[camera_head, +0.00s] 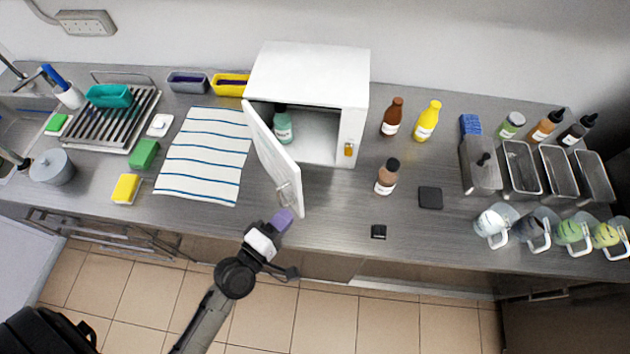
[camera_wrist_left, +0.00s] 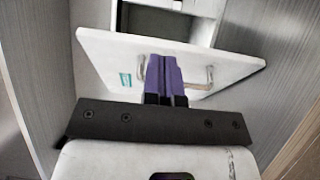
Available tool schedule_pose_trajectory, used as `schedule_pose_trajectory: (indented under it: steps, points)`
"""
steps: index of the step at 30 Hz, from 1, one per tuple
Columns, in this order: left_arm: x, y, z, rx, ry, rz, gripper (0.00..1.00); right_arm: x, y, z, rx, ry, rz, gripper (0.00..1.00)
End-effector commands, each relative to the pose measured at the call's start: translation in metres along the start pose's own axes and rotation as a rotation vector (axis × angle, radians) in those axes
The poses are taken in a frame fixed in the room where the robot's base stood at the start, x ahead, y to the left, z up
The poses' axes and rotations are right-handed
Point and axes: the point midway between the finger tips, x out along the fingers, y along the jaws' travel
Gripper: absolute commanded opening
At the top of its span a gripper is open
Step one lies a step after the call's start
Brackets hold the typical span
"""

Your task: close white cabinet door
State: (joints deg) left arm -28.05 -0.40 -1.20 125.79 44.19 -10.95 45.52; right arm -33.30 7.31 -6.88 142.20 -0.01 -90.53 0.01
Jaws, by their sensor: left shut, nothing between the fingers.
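The white cabinet (camera_head: 309,75) stands on the counter with its front facing me. Its door (camera_head: 273,154) is hinged at the left and swung wide open toward me. A metal handle (camera_head: 284,193) sits near the door's free end; it also shows in the left wrist view (camera_wrist_left: 204,80). A green bottle (camera_head: 283,127) stands inside the cabinet. My left gripper (camera_head: 283,218) is shut and empty, at the counter's front edge just below the door's free end. In the left wrist view its purple fingers (camera_wrist_left: 162,72) overlap the door (camera_wrist_left: 110,62); I cannot tell whether they touch it.
A striped towel (camera_head: 203,155) lies left of the door. Metal containers (camera_head: 521,168) and jugs stand farther right. The counter right of the door is mostly clear.

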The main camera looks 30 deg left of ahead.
Motion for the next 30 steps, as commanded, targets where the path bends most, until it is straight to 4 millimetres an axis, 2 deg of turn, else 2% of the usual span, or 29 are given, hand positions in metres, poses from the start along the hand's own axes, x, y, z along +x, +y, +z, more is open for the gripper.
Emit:
schedule_pose_trajectory:
  steps: [9,15,22,30]
  points:
    - [0.062,0.003,0.0,0.001,0.002,0.004,0.0,-0.009,0.0,-0.003,0.001,0.0,0.0,0.87]
    - [0.093,0.002,0.0,0.002,0.001,0.002,0.0,-0.013,-0.001,-0.005,0.005,0.0,-0.004,0.87]
    - [0.114,0.001,0.0,0.002,0.001,0.0,0.0,-0.015,-0.002,-0.006,0.01,0.001,-0.008,0.87]
    - [0.12,0.0,0.0,0.002,0.001,0.0,0.0,-0.015,-0.003,-0.006,0.01,0.001,-0.008,0.87]
